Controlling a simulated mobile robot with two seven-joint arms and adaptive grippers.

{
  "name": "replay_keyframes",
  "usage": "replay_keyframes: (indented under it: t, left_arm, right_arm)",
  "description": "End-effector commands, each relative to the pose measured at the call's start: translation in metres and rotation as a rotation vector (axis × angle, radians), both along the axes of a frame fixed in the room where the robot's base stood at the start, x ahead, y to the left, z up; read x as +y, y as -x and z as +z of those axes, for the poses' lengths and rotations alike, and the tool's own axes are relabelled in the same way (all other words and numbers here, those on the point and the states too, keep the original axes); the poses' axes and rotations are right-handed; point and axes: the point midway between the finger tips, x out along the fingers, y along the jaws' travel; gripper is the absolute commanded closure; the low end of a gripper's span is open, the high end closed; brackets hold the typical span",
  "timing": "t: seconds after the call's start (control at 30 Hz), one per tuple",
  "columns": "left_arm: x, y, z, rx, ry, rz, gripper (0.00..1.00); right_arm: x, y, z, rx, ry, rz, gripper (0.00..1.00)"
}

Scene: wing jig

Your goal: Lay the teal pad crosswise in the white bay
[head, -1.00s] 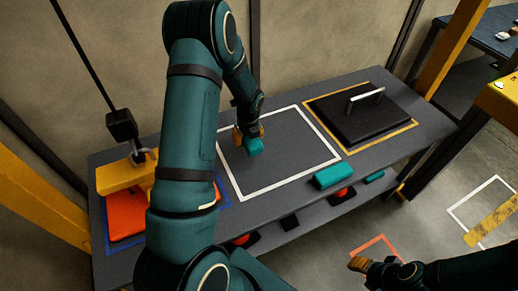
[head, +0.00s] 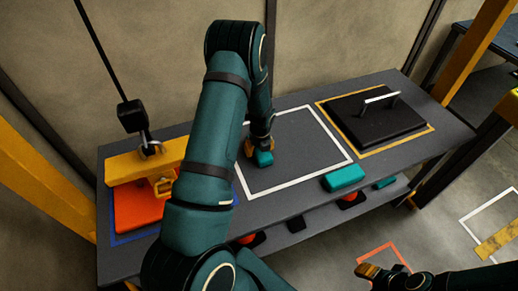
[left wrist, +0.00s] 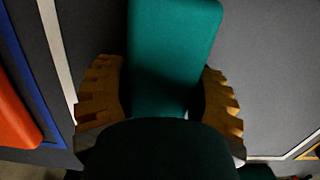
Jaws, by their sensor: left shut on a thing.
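The teal pad (head: 264,159) is in my left gripper (head: 259,147), over the left part of the white bay (head: 349,160), which is a white outline on the grey bench. In the left wrist view the pad (left wrist: 172,50) runs lengthwise away between the two tan fingers of the left gripper (left wrist: 162,82), which are shut on its sides. Its near end is hidden by the gripper body. I cannot tell whether the pad touches the bench. My right gripper (head: 370,271) is low at the right, away from the bench; its finger opening is unclear.
A black plate with a handle (head: 375,118) sits in the yellow outline at right. An orange block (head: 138,210) under a yellow hoist bar (head: 135,167) is at left. The white bay's middle is clear.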

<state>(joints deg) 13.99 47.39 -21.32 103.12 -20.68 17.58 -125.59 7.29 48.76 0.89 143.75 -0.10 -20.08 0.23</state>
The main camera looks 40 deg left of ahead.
Motion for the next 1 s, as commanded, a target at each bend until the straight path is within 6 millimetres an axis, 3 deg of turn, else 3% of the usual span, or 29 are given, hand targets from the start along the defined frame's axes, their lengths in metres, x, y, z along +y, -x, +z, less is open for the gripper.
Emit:
replay_keyframes:
  t: [0.03,0.1,0.53,1.0]
  left_arm:
    - [0.000,0.000,-0.001,0.000,0.000,0.000,0.29]
    - [0.000,0.000,-0.001,0.000,0.000,0.000,0.07]
    - [0.000,0.000,0.007,-0.001,0.000,-0.001,0.07]
    - [-0.010,0.005,0.096,-0.002,0.000,0.000,0.07]
  right_arm:
    - [0.000,0.000,-0.001,-0.001,0.000,0.000,0.53]
    - [0.000,0.000,-0.001,-0.001,0.000,0.000,0.53]
    - [0.000,0.000,0.004,0.001,0.000,0.000,0.53]
    - [0.000,0.002,0.021,0.005,-0.001,0.000,0.53]
